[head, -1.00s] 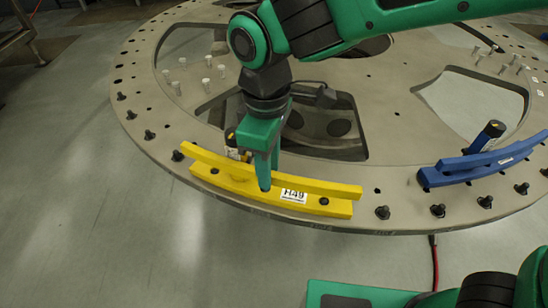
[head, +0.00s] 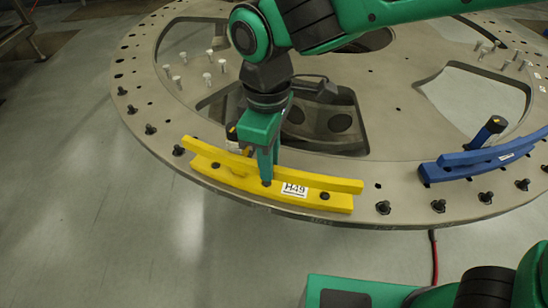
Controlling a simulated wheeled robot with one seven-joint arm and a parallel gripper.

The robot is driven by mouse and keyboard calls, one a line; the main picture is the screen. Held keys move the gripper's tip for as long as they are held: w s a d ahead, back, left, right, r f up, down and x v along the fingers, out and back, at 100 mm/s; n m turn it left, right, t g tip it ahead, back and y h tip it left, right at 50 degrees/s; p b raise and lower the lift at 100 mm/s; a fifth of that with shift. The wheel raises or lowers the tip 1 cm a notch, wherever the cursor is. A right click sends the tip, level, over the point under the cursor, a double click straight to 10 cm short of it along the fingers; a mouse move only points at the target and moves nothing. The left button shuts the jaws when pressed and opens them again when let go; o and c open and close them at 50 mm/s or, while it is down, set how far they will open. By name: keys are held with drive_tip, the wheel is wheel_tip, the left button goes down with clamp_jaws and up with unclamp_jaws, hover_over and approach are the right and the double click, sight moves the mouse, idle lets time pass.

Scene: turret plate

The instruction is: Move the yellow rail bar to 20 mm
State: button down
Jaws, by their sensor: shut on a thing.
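The yellow rail bar (head: 320,183) is a long, slightly bent strip lying along the upper side of a yellow base (head: 335,205) with an H49 label (head: 295,189). The base sits at the near rim of the turret plate (head: 400,150). My gripper (head: 266,168) points down at the middle of the bar and is shut on it. One green finger shows in front of the bar; the other side of the grip is hidden. Any scale or mm reading is too small to make out.
A blue rail and base (head: 470,167) with a dark cylinder (head: 487,131) sits to the right on the plate. Black knobs (head: 383,208) line the rim. Silver pegs (head: 207,78) stand farther back. The floor (head: 120,230) at front left is clear.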

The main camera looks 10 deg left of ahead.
drive_tip(key=shift+w+r, duration=0.15)
drive_tip(key=shift+r, duration=0.35)
idle(0.3)
drive_tip(key=c, duration=1.9)
unclamp_jaws()
drive_tip(key=shift+o, duration=0.2)
drive_tip(key=shift+r, duration=3.45)
drive_tip(key=shift+d, duration=0.1)
